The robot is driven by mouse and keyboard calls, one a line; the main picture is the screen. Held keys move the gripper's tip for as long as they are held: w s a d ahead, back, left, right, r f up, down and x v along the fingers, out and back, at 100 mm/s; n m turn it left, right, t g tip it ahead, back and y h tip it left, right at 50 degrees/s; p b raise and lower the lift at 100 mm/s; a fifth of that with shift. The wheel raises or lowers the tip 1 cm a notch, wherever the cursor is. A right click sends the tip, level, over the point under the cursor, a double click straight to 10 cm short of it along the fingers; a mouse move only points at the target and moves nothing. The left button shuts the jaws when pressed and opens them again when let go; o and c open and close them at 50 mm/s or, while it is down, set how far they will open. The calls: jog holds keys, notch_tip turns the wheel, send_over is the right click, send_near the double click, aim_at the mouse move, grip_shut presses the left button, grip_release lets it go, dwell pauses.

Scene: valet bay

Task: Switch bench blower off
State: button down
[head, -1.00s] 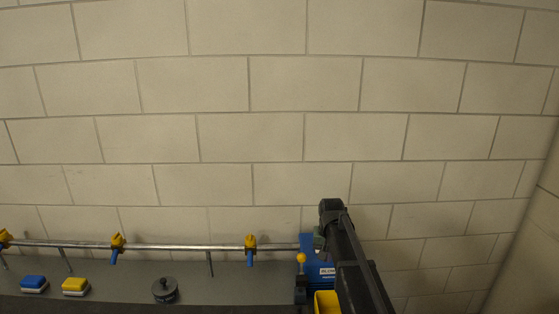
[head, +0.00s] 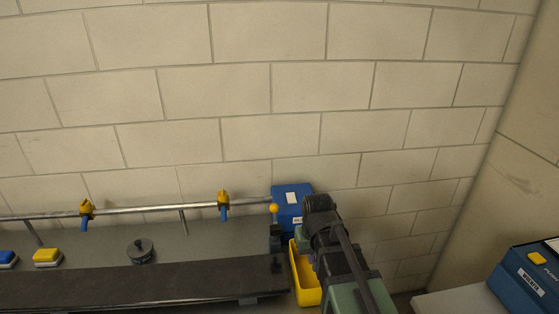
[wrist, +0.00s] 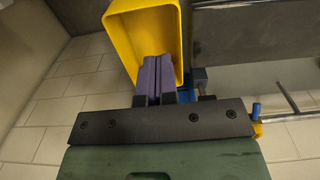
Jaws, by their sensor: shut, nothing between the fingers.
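The bench blower (head: 293,200) is a blue box with a pale label at the right end of the bench, against the wall. A yellow ball-topped lever (head: 273,208) stands at its left side. My dark arm covers its lower right part in the head view. In the wrist view, my gripper (wrist: 158,60) has purple fingers shut together with nothing between them. They overlap the open yellow bin (wrist: 125,40); I cannot tell if they touch it. A bit of blue (wrist: 187,92) shows behind the fingers, probably the blower. The fingertips are hidden in the head view.
The yellow bin (head: 306,280) also shows beside my arm in the head view. A pipe rail (head: 150,208) with yellow-blue taps runs behind the bench (head: 200,232). A black knobbed weight (head: 140,252) stands there. Another blue machine (head: 520,285) with a yellow button is at lower right.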

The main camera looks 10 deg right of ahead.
jog(key=w+r+n+p, duration=0.4)
jog(key=w+r, duration=0.2)
jog(key=w, duration=0.6)
jog(key=w+r+n+p, duration=0.4)
jog(key=w+r, duration=0.1)
jog(key=w, duration=0.8)
jog(key=n+t, duration=0.1)
jog(key=n, duration=0.9)
send_over(291, 195)
jog(key=s, duration=0.2)
jog(key=shift+w+f+b, duration=0.15)
jog(key=shift+b, duration=0.2)
jog(key=shift+f, duration=0.1)
jog(key=f+b, duration=0.4)
jog(key=w+f+b, duration=0.1)
jog(key=f+b, duration=0.8)
jog(key=b, duration=0.1)
jog(key=shift+w+f, duration=0.25)
jog(key=shift+f, duration=0.1)
